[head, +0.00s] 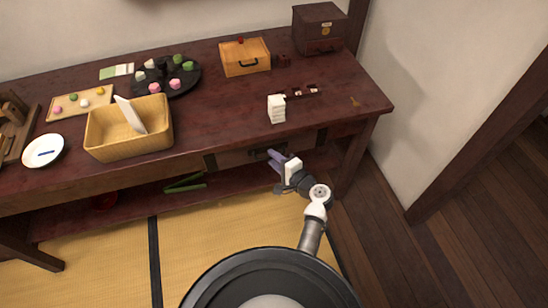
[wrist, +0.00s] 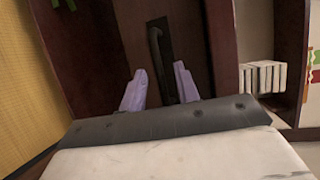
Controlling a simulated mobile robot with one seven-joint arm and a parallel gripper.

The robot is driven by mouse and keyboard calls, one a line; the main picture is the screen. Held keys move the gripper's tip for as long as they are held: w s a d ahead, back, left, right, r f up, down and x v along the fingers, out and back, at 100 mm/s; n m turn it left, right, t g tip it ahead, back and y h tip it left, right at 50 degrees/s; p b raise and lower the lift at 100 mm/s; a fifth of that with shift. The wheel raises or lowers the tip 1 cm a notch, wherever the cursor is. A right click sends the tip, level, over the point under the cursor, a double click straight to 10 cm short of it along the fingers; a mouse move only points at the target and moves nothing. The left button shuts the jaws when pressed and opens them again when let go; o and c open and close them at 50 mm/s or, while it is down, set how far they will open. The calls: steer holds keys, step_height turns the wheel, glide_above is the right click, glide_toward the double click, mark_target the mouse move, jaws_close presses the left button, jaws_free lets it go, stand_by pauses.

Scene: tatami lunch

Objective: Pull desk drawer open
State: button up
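The dark wooden desk (head: 225,112) has a drawer (head: 238,159) in its front edge, toward the right end. The drawer front looks flush with the desk. In the wrist view the drawer front (wrist: 200,50) fills the middle, with a dark upright bar handle (wrist: 157,45) on a black plate. My gripper (head: 275,155) is at the drawer front, partly covering the handle in the head view. In the wrist view its two lavender fingers (wrist: 159,75) are spread apart, with the handle ahead between them. I cannot tell whether they touch it.
A white block stack (head: 276,108) stands on the desk above the drawer. A basket (head: 105,148), a dark round tray (head: 150,90), a small wooden box (head: 245,70) and a dark chest (head: 320,30) also stand there. A lower shelf (head: 140,205) runs beneath. A wall is at right.

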steer(key=shift+w+a+f, duration=0.1)
steer(key=shift+w+a, duration=0.1)
steer(key=shift+w, duration=0.05)
jaws_close()
steer(key=shift+s, duration=0.15)
